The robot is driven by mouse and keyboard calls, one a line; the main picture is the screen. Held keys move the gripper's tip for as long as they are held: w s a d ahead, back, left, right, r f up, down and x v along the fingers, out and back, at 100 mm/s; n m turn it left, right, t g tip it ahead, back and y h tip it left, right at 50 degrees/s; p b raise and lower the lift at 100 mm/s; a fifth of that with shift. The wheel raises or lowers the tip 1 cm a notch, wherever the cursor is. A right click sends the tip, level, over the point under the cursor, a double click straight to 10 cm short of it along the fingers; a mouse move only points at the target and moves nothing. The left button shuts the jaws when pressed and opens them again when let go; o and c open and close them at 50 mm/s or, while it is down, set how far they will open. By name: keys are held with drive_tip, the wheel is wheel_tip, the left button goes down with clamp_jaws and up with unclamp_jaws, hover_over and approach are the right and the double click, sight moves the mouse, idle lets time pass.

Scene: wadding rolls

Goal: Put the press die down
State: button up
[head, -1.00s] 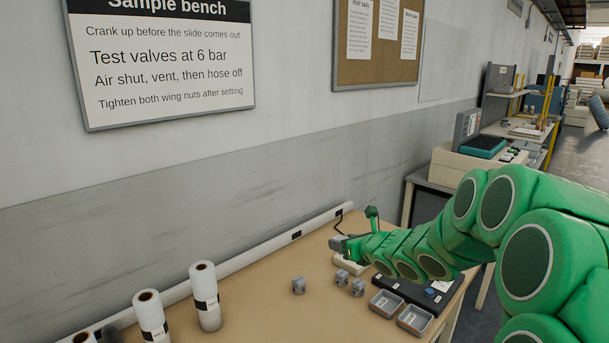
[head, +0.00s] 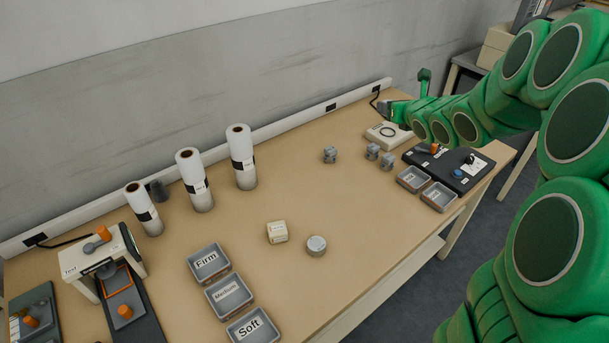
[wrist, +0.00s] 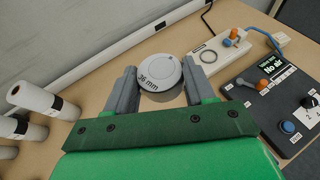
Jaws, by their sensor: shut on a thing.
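The press die (wrist: 160,72) is a round, pale grey disc marked "36 mm". In the wrist view it sits between the two grey fingers of my gripper (wrist: 158,84), which is shut on it. The block also shows to the right of the die in the wrist view (wrist: 208,57).
A black control panel (head: 470,180) and two small grey trays (head: 412,188) lie right of the block. Several small grey fittings (head: 330,155) stand nearby. White rolls (head: 242,160) line the wall side. Firm, Medium and Soft trays (head: 228,309) are in front. Mid-bench is mostly clear.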

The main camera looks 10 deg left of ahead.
drive_tip(key=s+a+f+n+g+y, duration=0.25)
drive_tip(key=a+f+n+y, duration=0.25)
drive_tip(key=a+f, duration=0.65)
drive_tip(key=n+g+y, duration=0.3)
drive_tip(key=n+g, duration=0.2)
hover_over(310, 205)
wheel_tip(310, 205, down, 8)
drive_tip(key=shift+f, duration=4.25)
drive_tip(key=shift+f, duration=0.1)
drive_tip(key=o, duration=1.4)
